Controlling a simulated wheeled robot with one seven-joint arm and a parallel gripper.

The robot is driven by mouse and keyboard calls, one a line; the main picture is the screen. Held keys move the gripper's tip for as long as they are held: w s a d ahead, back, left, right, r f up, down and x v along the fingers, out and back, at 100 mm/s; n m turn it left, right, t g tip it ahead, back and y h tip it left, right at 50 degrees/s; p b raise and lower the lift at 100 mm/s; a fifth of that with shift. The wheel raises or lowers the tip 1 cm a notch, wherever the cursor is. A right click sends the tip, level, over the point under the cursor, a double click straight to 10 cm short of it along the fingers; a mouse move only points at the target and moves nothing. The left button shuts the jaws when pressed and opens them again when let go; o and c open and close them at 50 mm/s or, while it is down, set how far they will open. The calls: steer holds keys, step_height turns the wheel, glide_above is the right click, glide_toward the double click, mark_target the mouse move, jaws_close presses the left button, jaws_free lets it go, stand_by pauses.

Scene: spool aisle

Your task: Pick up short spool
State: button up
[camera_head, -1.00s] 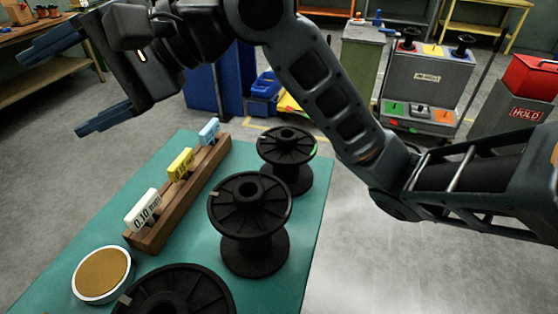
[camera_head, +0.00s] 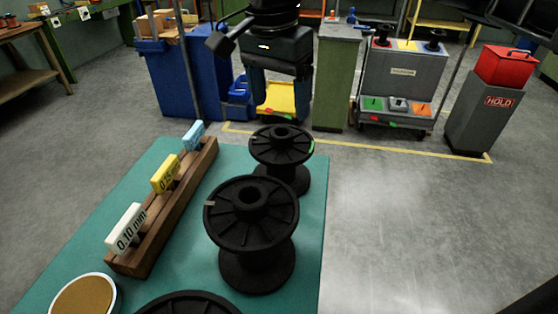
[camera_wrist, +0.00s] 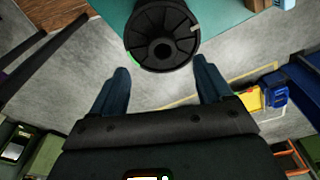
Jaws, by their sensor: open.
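Three black spools stand upright on a teal-topped table (camera_head: 310,235). The far spool (camera_head: 282,145) looks smallest and has a green mark on its rim; I take it for the short spool. The middle spool (camera_head: 252,215) is larger, and the near spool (camera_head: 190,303) is cut off by the bottom edge. My gripper (camera_head: 280,103) is open, pointing down, above and just beyond the far spool. In the wrist view, the far spool (camera_wrist: 160,35) lies just ahead of the empty gap of my gripper (camera_wrist: 161,72). Its lower part is hidden there.
A wooden rack (camera_head: 165,215) with white, yellow and blue labelled blocks stands left of the spools. A round tan disc with a white rim (camera_head: 85,297) lies at the near left. Beyond the table are a blue bin (camera_head: 185,85), a grey cart (camera_head: 402,78) and a HOLD bin (camera_head: 490,110).

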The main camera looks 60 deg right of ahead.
mark_target(281, 127)
steer(key=f, duration=0.4)
steer(key=d+f, duration=0.1)
steer(key=f, duration=0.1)
steer(key=shift+w+f, duration=0.15)
steer(key=shift+f, duration=0.25)
jaws_close()
stand_by(0.4)
